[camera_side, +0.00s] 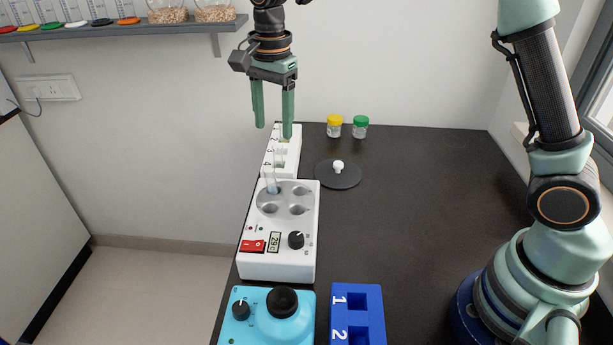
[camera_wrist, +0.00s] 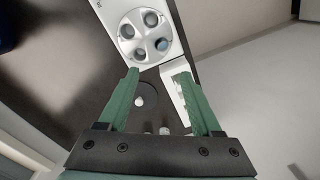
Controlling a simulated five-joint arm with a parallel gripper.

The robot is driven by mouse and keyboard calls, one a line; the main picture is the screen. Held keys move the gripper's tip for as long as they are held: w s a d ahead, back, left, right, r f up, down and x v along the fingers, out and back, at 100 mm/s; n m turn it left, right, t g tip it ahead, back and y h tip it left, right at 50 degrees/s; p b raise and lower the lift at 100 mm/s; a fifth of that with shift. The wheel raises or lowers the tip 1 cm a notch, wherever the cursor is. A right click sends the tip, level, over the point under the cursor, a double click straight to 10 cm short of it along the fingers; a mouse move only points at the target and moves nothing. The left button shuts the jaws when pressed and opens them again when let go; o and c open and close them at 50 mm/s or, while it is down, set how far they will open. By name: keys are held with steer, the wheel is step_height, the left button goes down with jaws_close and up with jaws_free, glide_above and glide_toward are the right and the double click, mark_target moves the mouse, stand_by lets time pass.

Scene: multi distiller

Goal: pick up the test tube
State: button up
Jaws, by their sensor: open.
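A clear test tube (camera_side: 272,181) with bluish liquid at its base stands upright in one of several round wells of the white heater (camera_side: 278,262). Its well is the back-left one in the side view. In the wrist view the blue spot of the tube (camera_wrist: 162,45) shows in the lower right well of the heater's grey disc. My gripper (camera_side: 273,132) is open and empty. It hangs with fingers pointing down, well above the table, behind and above the tube and apart from it. In the wrist view the heater lies beyond my fingertips (camera_wrist: 158,75).
A white rack (camera_side: 285,158) stands directly behind the heater. A black round lid (camera_side: 348,180), yellow-capped jar (camera_side: 334,127) and green-capped jar (camera_side: 360,128) are to its right. A blue mixer (camera_side: 262,326) and blue numbered rack (camera_side: 374,312) are in front. The table's right middle is clear.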

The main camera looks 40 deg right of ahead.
mark_target(270, 167)
steer(key=shift+w+a+f+m, duration=0.45)
steer(key=shift+a+f+m, duration=0.05)
steer(key=shift+f, duration=0.65)
step_height(270, 167, down, 11)
steer(key=shift+f, duration=0.2)
jaws_close()
